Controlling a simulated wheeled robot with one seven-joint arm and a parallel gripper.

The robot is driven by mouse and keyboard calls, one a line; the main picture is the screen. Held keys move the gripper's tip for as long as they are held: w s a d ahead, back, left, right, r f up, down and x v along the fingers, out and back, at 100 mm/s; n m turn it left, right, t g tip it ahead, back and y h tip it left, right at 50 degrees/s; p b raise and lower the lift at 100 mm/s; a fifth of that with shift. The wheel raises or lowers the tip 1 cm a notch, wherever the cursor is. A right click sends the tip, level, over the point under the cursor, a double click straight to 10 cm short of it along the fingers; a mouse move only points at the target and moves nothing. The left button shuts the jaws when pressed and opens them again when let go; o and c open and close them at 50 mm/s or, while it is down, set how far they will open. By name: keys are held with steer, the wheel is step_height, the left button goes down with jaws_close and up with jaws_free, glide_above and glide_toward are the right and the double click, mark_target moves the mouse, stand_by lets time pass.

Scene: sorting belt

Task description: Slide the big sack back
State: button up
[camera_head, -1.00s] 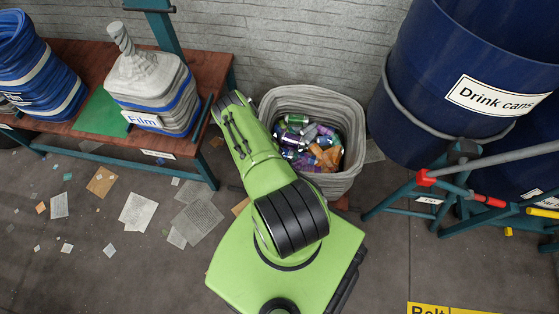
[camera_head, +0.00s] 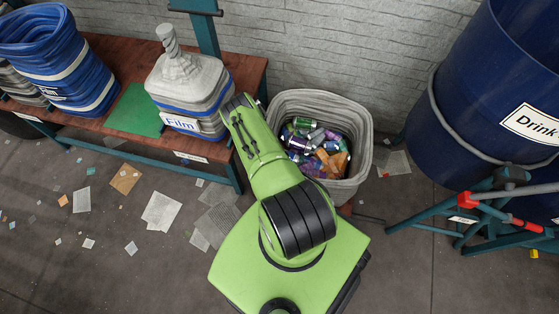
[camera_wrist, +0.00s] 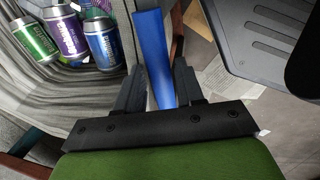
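The big grey sack (camera_head: 368,112) stands open on the floor, holding several drink cans and crumpled pieces. Its fabric (camera_wrist: 80,85) and a few cans (camera_wrist: 70,35) show at the left of the wrist view. My gripper (camera_wrist: 158,72) has its two dark fingers close on either side of a blue strap (camera_wrist: 150,35), which appears pinched between them. In the head view my green arm reaches to the sack's left side and hides the fingertips and the strap. Where the strap joins the sack is hidden.
A wooden bench (camera_head: 112,60) at left bears a tied Film sack (camera_head: 187,85) and a blue sack (camera_head: 70,62); its right end is close to the big sack. A blue drum (camera_head: 470,100) and teal frame (camera_head: 480,215) stand at right. Flat scraps litter the floor.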

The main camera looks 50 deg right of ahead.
step_height(320, 180, up, 15)
steer(key=s+a+p, duration=0.1)
steer(key=a+p, duration=0.1)
steer(key=p, duration=0.5)
steer(key=shift+a+r, duration=0.2)
steer(key=shift+a, duration=0.2)
steer(key=shift+s, duration=0.1)
